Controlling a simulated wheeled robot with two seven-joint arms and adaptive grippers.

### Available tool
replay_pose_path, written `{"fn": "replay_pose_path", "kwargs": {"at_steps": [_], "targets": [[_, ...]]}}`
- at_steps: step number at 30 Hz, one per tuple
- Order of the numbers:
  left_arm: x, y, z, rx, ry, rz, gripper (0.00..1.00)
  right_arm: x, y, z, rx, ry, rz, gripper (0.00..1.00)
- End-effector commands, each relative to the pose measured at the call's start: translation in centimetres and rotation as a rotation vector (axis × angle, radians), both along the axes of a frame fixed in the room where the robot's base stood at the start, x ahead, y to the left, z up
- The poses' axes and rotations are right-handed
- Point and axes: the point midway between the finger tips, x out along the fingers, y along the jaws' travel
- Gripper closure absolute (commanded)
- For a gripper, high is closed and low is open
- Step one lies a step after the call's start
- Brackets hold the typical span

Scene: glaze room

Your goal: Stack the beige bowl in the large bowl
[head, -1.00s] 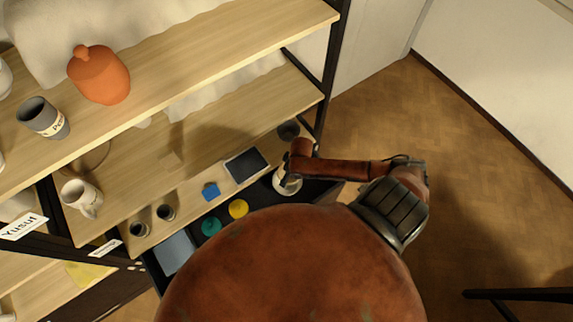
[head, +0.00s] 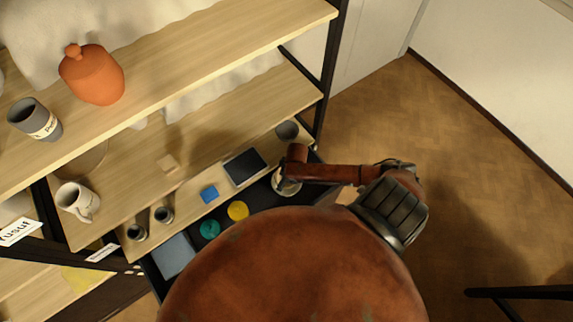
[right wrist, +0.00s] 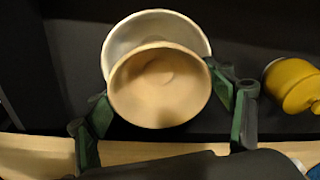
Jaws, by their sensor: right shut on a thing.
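In the right wrist view the beige bowl (right wrist: 160,90) is between the two green-tipped fingers of my right gripper (right wrist: 165,105), which are shut on it. Behind it is the larger, paler large bowl (right wrist: 118,45) on a black surface. The beige bowl overlaps the large bowl's near part; I cannot tell whether it hangs above or rests inside it. In the head view a pale bowl (head: 292,188) shows under my right arm's end, largely covered by it. My left gripper is not in view.
The black surface (head: 262,200) also bears a yellow jar (head: 238,210) and a teal thing (head: 210,229). The yellow jar stands right of the bowls in the right wrist view (right wrist: 296,86).

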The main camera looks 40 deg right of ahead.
Motion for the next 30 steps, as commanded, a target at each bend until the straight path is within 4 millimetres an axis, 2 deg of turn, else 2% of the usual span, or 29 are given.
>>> {"fn": "replay_pose_path", "kwargs": {"at_steps": [7,8,15,25,30], "targets": [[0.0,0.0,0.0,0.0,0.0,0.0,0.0,0.0,0.0,-0.4,0.0,-0.001,0.0,0.54],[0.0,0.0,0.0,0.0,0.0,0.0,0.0,0.0,0.0,-0.4,0.0,0.0,0.0,0.23],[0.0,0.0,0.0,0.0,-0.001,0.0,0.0,0.0,0.0,-0.4,0.0,0.0,0.0,0.07],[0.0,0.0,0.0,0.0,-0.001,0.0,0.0,0.0,0.0,-0.3,-0.001,0.0,0.0,0.07],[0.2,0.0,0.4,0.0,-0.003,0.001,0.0,-0.1,-0.1,1.7,-0.001,-0.001,0.0,0.07]]}}
